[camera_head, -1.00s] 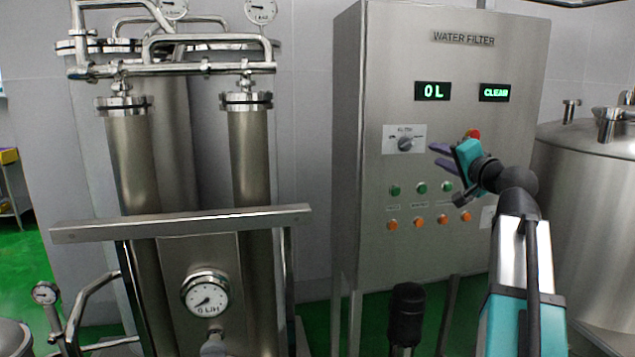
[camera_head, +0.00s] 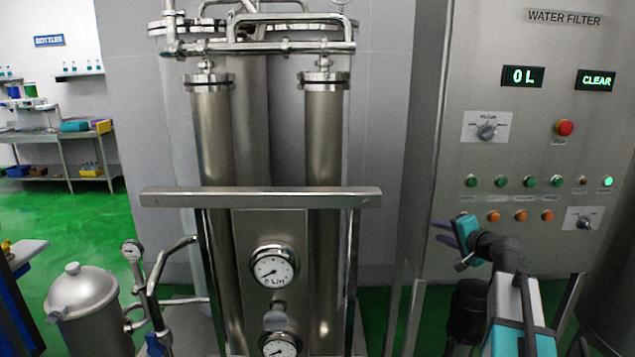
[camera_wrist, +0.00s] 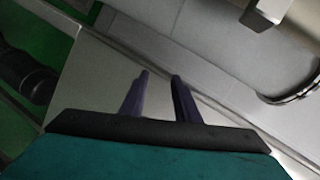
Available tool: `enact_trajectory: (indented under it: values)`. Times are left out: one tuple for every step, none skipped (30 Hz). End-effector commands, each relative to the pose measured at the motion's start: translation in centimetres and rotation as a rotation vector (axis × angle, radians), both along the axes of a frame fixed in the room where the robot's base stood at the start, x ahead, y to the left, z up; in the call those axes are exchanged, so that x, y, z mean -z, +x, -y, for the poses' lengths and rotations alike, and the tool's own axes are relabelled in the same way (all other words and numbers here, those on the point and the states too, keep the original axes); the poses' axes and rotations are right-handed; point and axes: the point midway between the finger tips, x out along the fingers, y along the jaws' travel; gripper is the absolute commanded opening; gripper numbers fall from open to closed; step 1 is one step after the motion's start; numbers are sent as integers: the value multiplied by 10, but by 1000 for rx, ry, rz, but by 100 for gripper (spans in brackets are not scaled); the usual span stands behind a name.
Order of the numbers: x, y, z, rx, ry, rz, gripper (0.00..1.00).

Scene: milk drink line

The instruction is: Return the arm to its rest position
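My gripper (camera_head: 441,233) shows in the camera_head view at the lower right, in front of the lower left part of the water filter panel (camera_head: 455,160). Its two purple fingers point left and are apart, with nothing between them. The wrist view also shows both fingers (camera_wrist: 160,80) apart and empty, with grey surfaces behind them. My arm is bent and rises from the bottom right. The panel displays read "0 L" and "CLEAR", and a small green light (camera_head: 606,182) at its right is lit.
A filter unit with steel columns (camera_head: 325,150), a crossbar (camera_head: 260,198) and gauges (camera_head: 274,267) stands at the centre. A lidded metal vessel (camera_head: 85,305) is at the lower left. Green floor (camera_head: 80,215) is open at the left, before a shelf table (camera_head: 60,137).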

Motion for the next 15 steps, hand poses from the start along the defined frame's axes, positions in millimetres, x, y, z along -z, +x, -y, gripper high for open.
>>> enact_trajectory:
  values:
    - [21,1,-9,-13,2,-27,29]
    - [33,1,-15,-19,2,-42,29]
    - [47,2,-22,-30,3,-62,29]
    - [59,2,-27,-37,3,-77,29]
    - [70,1,-32,-44,2,-92,29]
    - [86,1,-39,-54,1,-113,29]
    - [97,0,-44,-62,-1,-128,29]
    - [108,-1,-50,-70,-2,-144,29]
    - [123,-3,-57,-80,-4,-164,29]
    - [134,-4,-62,-89,-6,-180,29]
    - [146,-6,-67,-97,-8,-196,29]
    - [161,-8,-75,-109,-12,-217,29]
    - [172,-10,-80,-117,-15,-233,29]
    - [183,-13,-85,-125,-18,-248,29]
    - [198,-16,-92,-136,-23,-269,29]
